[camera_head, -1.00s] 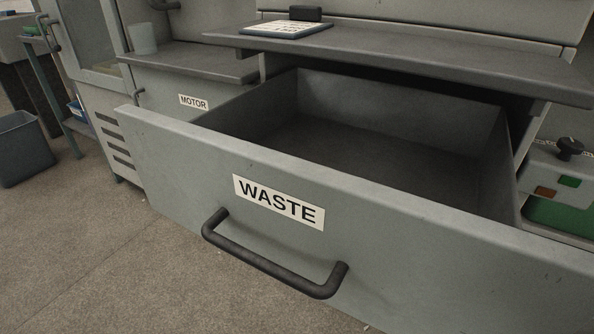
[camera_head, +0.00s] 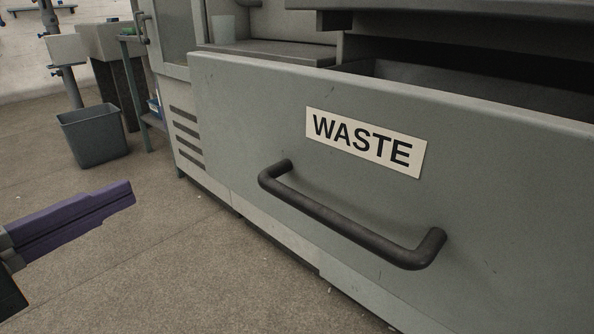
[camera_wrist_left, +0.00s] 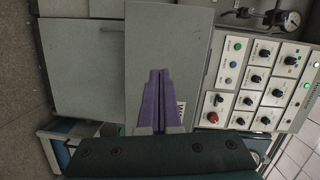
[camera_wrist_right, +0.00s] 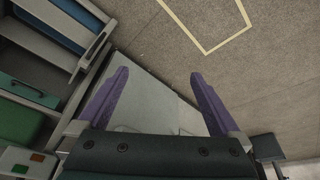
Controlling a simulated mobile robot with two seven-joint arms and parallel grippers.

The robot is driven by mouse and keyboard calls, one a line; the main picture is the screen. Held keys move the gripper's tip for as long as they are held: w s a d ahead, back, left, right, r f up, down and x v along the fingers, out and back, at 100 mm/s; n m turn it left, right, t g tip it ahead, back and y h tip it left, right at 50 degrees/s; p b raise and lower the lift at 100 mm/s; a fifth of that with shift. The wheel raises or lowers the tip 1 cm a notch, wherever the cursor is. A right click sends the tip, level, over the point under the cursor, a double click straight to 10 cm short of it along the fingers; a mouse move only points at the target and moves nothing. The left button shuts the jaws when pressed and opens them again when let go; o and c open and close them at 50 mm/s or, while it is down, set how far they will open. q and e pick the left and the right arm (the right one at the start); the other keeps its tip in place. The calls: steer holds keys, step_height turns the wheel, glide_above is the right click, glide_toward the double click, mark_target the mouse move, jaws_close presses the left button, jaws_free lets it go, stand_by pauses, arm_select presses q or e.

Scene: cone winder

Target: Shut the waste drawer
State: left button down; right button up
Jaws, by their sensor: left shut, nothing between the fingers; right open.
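The waste drawer (camera_head: 480,170) fills the right of the head view. Its grey front carries a WASTE label (camera_head: 365,142) and a dark bar handle (camera_head: 350,225). The drawer stands out from the machine, and a dark strip of its inside shows behind the top edge. My left gripper (camera_head: 132,188) is at the left, over the floor, apart from the drawer front and handle. Its purple fingers are shut and empty, as the left wrist view (camera_wrist_left: 160,74) also shows. My right gripper (camera_wrist_right: 160,74) is open and empty; it is outside the head view.
A grey bin (camera_head: 92,135) stands on the floor at the left, beside a narrow stand. A cup (camera_head: 222,29) sits on the machine's ledge. Open floor (camera_head: 200,270) lies left of the drawer. The left wrist view shows a knob panel (camera_wrist_left: 260,85).

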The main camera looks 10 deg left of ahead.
mark_target(260, 156)
arm_select(q)
steer(key=w+d+m+h+b, duration=0.1)
steer(key=w+d, duration=0.2)
steer(key=w+d+m+h+b, duration=0.1)
steer(key=w+d, duration=0.2)
steer(key=w, duration=0.1)
steer(key=w+d+m+g+h+b, duration=0.1)
steer(key=w+d+m, duration=0.1)
steer(key=w+d, duration=0.1)
steer(key=shift+w+f+h, duration=0.25)
steer(key=shift+f+h, duration=0.05)
steer(key=shift+f, duration=0.05)
arm_select(e)
step_height(260, 156, down, 4)
arm_select(q)
steer(key=shift+a, duration=0.1)
